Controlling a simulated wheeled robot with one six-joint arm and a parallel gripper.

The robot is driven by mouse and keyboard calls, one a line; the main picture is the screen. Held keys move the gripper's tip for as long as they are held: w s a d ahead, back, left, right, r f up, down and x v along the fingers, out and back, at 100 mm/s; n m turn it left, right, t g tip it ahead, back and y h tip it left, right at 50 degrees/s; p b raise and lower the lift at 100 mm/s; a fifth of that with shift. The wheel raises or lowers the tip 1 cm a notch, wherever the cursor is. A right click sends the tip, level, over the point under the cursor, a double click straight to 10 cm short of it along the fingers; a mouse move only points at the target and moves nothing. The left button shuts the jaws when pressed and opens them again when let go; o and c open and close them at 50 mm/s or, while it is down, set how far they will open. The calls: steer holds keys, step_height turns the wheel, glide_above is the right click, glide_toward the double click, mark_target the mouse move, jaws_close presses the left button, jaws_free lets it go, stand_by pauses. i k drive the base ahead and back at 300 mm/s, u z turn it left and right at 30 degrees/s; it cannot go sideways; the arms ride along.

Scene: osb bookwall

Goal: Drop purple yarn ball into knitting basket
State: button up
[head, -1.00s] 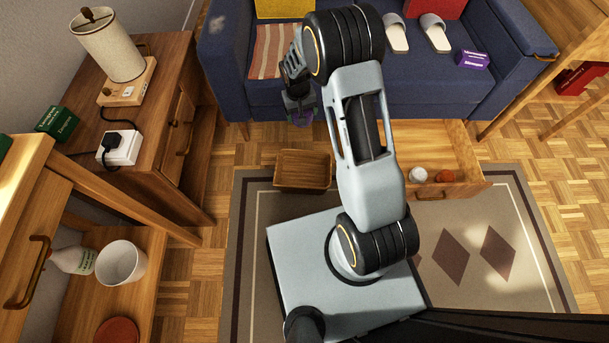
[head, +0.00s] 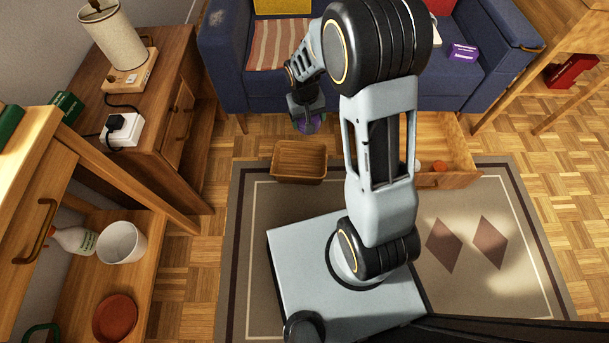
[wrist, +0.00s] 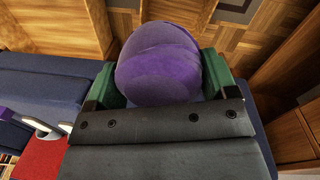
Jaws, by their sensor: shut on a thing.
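My gripper (head: 306,124) is shut on the purple yarn ball (wrist: 160,62), which fills the space between the fingers in the wrist view. In the head view only part of the yarn ball (head: 312,125) shows below the gripper. A brown, open, rectangular basket (head: 299,177) stands on the floor at the rug's far edge. The held ball is apart from it, appearing just beyond its far rim in the head view. The basket looks empty from here.
A blue sofa (head: 225,60) stands behind the gripper. An open wooden drawer (head: 450,150) holding small round things lies right of my arm. A wooden cabinet (head: 150,150) with a lamp (head: 112,45) stands left. The rug (head: 250,240) around the basket's near side is bare.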

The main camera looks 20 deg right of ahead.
mark_target(303, 167)
steer(key=k, duration=0.25)
steer(key=u, duration=0.95)
steer(key=i, duration=0.75)
steer(key=z, duration=1.05)
